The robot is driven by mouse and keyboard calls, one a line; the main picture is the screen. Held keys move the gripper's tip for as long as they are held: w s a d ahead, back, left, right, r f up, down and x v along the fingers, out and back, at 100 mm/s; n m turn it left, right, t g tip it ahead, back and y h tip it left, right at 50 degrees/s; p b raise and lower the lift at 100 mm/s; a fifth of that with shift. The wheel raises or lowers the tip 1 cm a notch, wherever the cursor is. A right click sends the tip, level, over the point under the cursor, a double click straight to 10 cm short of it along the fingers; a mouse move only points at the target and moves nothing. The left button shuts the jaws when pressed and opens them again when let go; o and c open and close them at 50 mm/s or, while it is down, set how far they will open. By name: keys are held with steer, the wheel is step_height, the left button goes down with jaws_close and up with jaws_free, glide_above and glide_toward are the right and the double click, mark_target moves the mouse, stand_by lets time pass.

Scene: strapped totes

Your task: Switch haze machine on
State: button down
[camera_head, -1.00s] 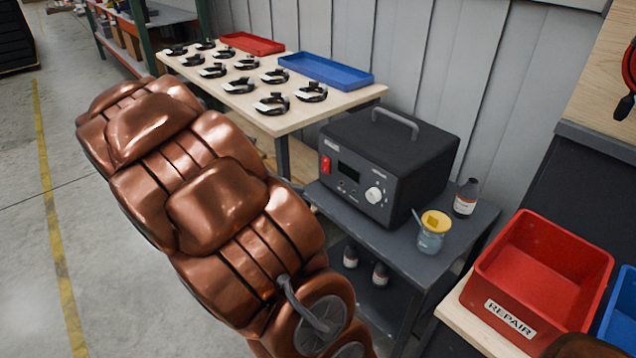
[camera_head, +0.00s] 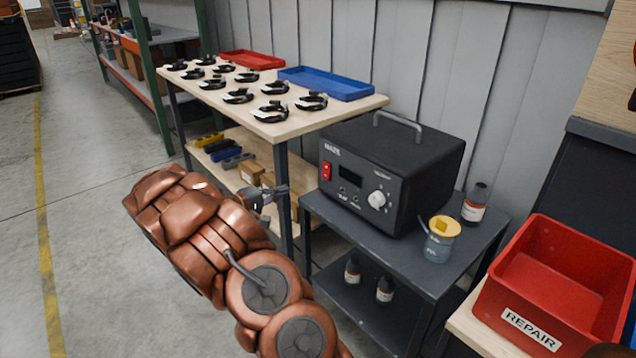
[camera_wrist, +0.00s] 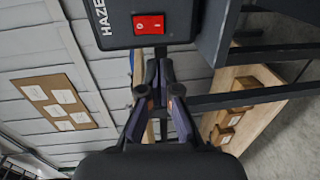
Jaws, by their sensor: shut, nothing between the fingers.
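The haze machine (camera_head: 390,172) is a black box with a top handle, standing on a dark grey cart. Its front has a red rocker switch (camera_head: 326,171) at the left, a small display, and a white knob (camera_head: 377,199). In the wrist view the red switch (camera_wrist: 149,25) shows near the top, beside the word HAZE. My gripper (camera_head: 284,190) is to the left of the machine's front, apart from it. In the wrist view my gripper (camera_wrist: 160,65) is shut and empty, its tips just below the switch in the picture. The switch's on or off position is unclear.
The cart (camera_head: 455,262) also holds a dark bottle (camera_head: 475,204) and a yellow-topped jar (camera_head: 441,238). A red REPAIR bin (camera_head: 545,290) stands at right. A wooden table (camera_head: 285,126) with black rings and trays is behind my arm. Floor at left is clear.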

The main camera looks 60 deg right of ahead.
mark_target(325, 177)
steer(key=x, duration=1.4)
steer(key=shift+b, duration=0.3)
steer(key=shift+d+f+b, duration=0.2)
steer(key=shift+f+b, duration=0.1)
steer(key=shift+b, duration=0.5)
steer(key=shift+r+h, duration=0.15)
steer(key=shift+h, duration=0.15)
steer(key=shift+r, duration=0.1)
steer(key=f+b+v, duration=0.1)
steer(key=f+v, duration=0.1)
steer(key=v, duration=1.1)
steer(key=shift+a+f, duration=0.3)
steer(key=shift+a, duration=0.1)
